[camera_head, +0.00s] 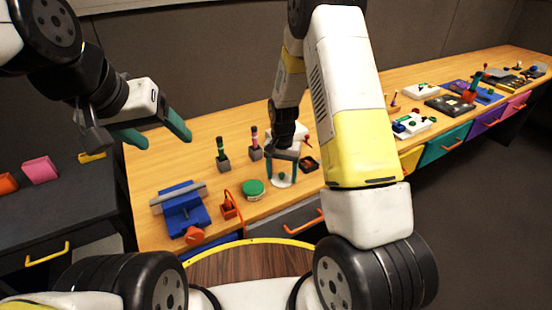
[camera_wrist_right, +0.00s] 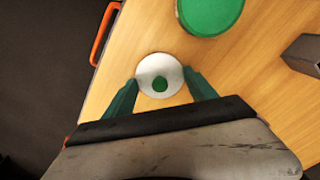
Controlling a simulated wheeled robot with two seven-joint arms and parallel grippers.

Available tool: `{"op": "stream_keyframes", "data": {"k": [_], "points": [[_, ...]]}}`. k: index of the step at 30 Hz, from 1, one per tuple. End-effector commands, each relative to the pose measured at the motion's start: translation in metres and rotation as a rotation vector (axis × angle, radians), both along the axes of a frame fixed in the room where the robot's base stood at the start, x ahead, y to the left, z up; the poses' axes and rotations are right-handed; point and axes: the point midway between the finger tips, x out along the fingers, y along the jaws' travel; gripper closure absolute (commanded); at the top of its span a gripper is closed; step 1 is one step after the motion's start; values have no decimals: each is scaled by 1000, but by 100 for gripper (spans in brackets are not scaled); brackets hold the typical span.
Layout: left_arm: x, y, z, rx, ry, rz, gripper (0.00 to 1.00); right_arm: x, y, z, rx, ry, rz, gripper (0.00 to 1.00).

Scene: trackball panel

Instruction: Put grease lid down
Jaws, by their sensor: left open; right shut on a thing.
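The grease lid, a white disc with a green knob (camera_head: 281,179), is between the fingers of my right gripper (camera_head: 282,168). In the right wrist view the lid (camera_wrist_right: 147,81) shows from above, with the green fingers (camera_wrist_right: 160,90) against its two sides. My right gripper is shut on it; whether the lid touches the table I cannot tell. The green round grease tub (camera_head: 253,187) stands just left of the lid and also shows in the right wrist view (camera_wrist_right: 210,12), apart from it. My left gripper (camera_head: 158,133) is open and empty, above the table's left end.
A blue vise-like device (camera_head: 182,207) and an orange holder (camera_head: 229,208) stand left of the tub. Two grey stands with upright tools (camera_head: 222,160) (camera_head: 255,151) are behind it. The table's front edge with a drawer and orange handle (camera_head: 304,224) is close to the lid.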

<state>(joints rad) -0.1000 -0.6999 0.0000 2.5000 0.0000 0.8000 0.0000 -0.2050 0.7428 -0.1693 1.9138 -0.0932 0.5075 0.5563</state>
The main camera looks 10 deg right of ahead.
Motion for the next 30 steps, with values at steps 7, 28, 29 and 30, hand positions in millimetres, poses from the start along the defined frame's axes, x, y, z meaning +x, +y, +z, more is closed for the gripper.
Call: {"op": "stream_keyframes", "data": {"k": [7,28,29,30], "points": [[0,0,0,0,0,0,32,0,0,-1,0,-1,0,72],[0,0,0,0,0,0,32,1,0,27,1,-6,-1,13],[0,0,0,0,0,0,32,1,0,33,1,-6,-1,13],[0,0,0,0,0,0,32,1,0,42,0,-7,-1,13]]}}
